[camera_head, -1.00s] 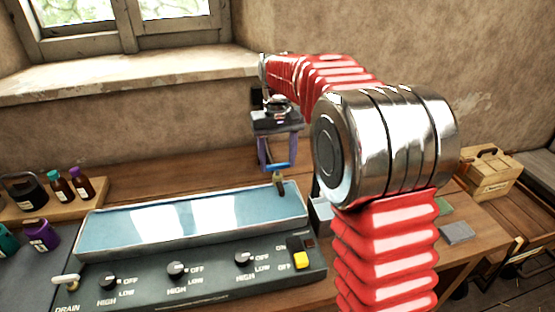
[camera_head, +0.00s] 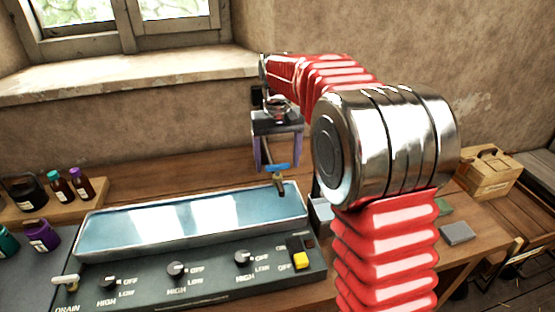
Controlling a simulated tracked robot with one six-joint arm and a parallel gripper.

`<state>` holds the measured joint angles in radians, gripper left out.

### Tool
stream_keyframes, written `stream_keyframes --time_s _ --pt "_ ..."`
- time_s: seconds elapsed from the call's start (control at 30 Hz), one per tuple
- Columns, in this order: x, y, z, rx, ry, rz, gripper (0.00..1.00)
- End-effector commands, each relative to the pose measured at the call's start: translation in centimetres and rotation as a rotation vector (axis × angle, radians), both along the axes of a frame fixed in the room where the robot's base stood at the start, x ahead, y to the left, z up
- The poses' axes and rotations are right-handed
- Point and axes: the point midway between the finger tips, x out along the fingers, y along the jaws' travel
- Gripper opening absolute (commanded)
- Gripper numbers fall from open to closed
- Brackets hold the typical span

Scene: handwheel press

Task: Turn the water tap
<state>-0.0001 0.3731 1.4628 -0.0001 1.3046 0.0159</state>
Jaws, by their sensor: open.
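The water tap (camera_head: 279,181) stands at the back right of the long basin (camera_head: 95,236). It has a blue handle (camera_head: 278,168) on top and a brass-coloured spout over the basin's edge. My gripper (camera_head: 278,164) hangs down right at the tap, with its two purple fingers apart. In the picture the blue handle appears between the fingertips. I cannot tell whether either finger touches it. The lower part of the tap is not covered by the gripper.
The front panel (camera_head: 215,276) has several black knobs, a yellow switch (camera_head: 301,260) and a drain lever (camera_head: 67,281). Bottles stand on a wooden board (camera_head: 104,189) at left. A wooden crate (camera_head: 485,178) sits at right. My arm hides part of the bench.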

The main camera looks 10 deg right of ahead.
Motion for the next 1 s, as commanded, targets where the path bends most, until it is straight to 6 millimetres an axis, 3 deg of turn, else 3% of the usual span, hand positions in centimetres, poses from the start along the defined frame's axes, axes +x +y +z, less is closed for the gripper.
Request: stream_keyframes --time_s 0.17,0.37,1.0 --pt "0.0 0.0 0.2 0.000 0.000 0.000 0.73" --pt "0.1 0.0 2.0 0.000 -0.002 0.001 0.73" --pt "0.1 0.0 12.3 0.000 -0.002 0.000 0.73"
